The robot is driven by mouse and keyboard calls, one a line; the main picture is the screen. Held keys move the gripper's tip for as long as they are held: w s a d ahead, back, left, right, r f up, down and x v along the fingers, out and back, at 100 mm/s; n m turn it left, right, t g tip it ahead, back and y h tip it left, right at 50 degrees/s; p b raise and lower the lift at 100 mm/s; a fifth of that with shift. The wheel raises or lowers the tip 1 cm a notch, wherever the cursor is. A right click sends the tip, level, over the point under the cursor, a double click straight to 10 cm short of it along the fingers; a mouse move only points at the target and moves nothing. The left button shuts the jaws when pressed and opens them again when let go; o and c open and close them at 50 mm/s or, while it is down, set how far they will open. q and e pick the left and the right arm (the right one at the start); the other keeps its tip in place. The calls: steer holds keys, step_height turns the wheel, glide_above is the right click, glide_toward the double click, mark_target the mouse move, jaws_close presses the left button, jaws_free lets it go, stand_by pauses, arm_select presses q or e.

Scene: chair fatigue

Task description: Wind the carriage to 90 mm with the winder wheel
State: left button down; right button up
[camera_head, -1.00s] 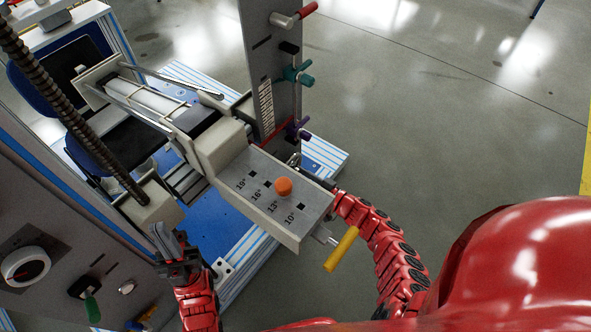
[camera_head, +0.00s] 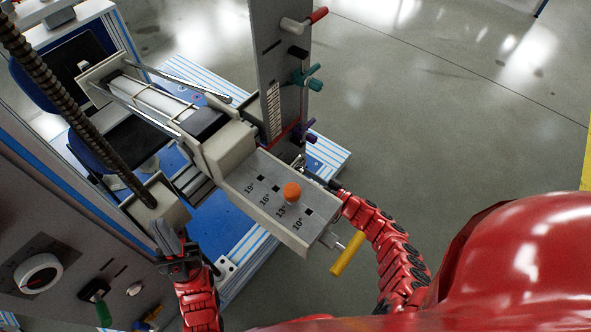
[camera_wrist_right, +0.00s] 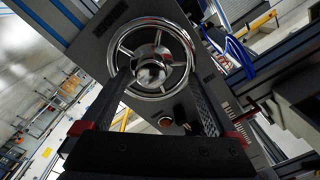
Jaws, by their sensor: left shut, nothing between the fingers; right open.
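The chrome winder wheel (camera_wrist_right: 152,60), with spokes and a shiny hub, faces my right gripper (camera_wrist_right: 160,85) in the right wrist view. The gripper's two fingers are apart, one on each side of the hub; I cannot tell whether they touch the wheel. In the head view my right gripper (camera_head: 303,168) is beside the column, partly hidden by the grey plate with angle marks (camera_head: 262,203). The column (camera_head: 278,65) carries a white scale (camera_head: 273,110), too small to read, and a red line (camera_head: 284,137) below it. My left gripper (camera_head: 170,238) is shut and empty.
An orange knob (camera_head: 291,192) stands on the marked plate, with a yellow handle (camera_head: 347,253) at its end. Purple (camera_head: 304,131) and teal (camera_head: 305,77) knobs project from the column. A control panel (camera_head: 70,250) is at lower left. Clear floor is at right.

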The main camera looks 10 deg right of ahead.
steer(key=v, duration=0.2)
steer(key=shift+s+d+f, duration=0.25)
steer(key=shift+s+f, duration=0.05)
steer(key=shift+d+f, duration=0.1)
steer(key=shift+f, duration=0.05)
steer(key=n+b, duration=0.1)
steer(key=n, duration=0.1)
steer(key=n+b, duration=0.2)
steer(key=n, duration=0.1)
steer(key=n+b, duration=0.1)
steer(key=n, duration=0.2)
steer(key=shift+s+d+f, duration=0.1)
steer(key=shift+s+f, duration=0.15)
steer(key=shift+s, duration=0.1)
steer(key=n+b, duration=0.7)
steer(key=n, duration=0.1)
steer(key=shift+w+f+n, duration=0.1)
steer(key=shift+n, duration=0.3)
